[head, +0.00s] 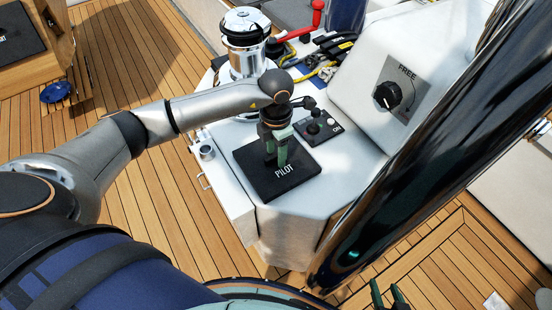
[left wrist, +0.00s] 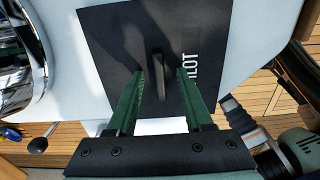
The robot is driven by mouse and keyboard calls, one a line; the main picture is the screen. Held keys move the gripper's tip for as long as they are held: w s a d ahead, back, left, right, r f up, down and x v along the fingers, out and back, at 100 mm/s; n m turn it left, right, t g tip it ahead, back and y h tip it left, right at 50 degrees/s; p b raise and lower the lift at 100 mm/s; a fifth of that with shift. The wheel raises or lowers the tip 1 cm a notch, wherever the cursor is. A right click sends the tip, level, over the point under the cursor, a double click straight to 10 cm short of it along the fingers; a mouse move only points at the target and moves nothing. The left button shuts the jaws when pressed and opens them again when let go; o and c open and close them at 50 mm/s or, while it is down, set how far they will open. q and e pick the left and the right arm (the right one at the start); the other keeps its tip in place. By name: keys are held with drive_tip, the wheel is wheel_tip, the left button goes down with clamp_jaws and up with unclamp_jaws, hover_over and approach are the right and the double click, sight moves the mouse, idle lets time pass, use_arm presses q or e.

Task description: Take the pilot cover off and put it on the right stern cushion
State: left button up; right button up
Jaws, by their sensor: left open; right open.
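The pilot cover (head: 299,184) is a flat black square lettered PILOT, lying on the white console. In the left wrist view the cover (left wrist: 105,45) has a thin upright black handle (left wrist: 158,72) in its middle. My left gripper (head: 277,160) is above the cover, pointing down at it. In the left wrist view its open green fingers (left wrist: 159,95) stand on either side of the handle, with gaps showing. My right gripper (head: 390,294) is open and empty at the bottom edge of the head view. I cannot tell which surface is the right stern cushion.
A chrome winch (head: 246,45) stands behind the cover. A small black control panel (head: 318,127) and a FREE dial (head: 387,95) are beside it. A red-handled lever (head: 317,12) and ropes lie at the back. A thick glossy black post (head: 420,140) crosses on the right. Teak deck (head: 130,75) is open at left.

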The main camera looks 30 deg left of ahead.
use_arm(q)
clamp_jaws()
idle(0.3)
idle(0.3)
